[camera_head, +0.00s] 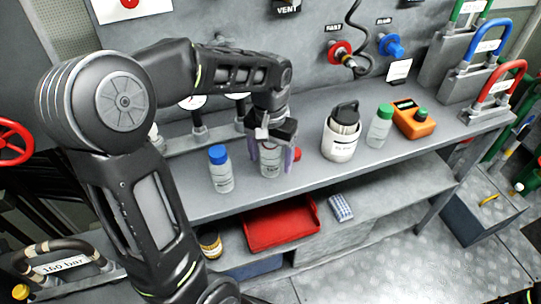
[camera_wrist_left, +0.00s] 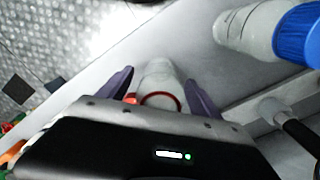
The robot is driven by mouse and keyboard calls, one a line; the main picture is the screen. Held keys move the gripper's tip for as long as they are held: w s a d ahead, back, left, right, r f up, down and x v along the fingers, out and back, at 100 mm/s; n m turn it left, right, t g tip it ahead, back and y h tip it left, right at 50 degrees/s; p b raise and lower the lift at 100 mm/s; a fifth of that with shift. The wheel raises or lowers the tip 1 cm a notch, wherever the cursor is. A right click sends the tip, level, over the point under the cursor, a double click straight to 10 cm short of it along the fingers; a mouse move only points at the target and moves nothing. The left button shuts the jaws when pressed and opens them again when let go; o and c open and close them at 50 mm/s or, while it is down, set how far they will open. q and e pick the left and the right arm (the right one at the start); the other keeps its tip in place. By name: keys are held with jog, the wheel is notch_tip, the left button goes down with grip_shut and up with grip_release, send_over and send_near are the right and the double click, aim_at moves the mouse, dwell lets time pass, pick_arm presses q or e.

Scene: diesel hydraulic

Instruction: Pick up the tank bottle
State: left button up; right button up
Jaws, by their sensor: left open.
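A pale bottle (camera_head: 270,168) stands on the grey bench between the fingers of my left gripper (camera_head: 270,158). In the left wrist view the same bottle (camera_wrist_left: 160,78) shows a red ring, with a purple finger of my left gripper (camera_wrist_left: 160,95) on each side. The gripper is open around it, and I cannot tell whether the fingers touch it. A blue-capped bottle (camera_head: 221,170) stands just to the left; it also shows in the left wrist view (camera_wrist_left: 250,28). A green-capped bottle (camera_head: 379,127) stands farther right. The labels are too small to tell which is the tank bottle.
A white container with a black top (camera_head: 341,133) and an orange device (camera_head: 413,118) stand on the bench (camera_head: 314,180) at right. A small red thing (camera_head: 297,154) is beside the gripper. A red tray (camera_head: 281,225) is on the lower shelf. Gauges and pipes line the back.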

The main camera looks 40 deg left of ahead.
pick_arm(q)
jog(key=shift+c, duration=0.4)
grip_shut()
notch_tip(320, 180, up, 10)
dwell(0.8)
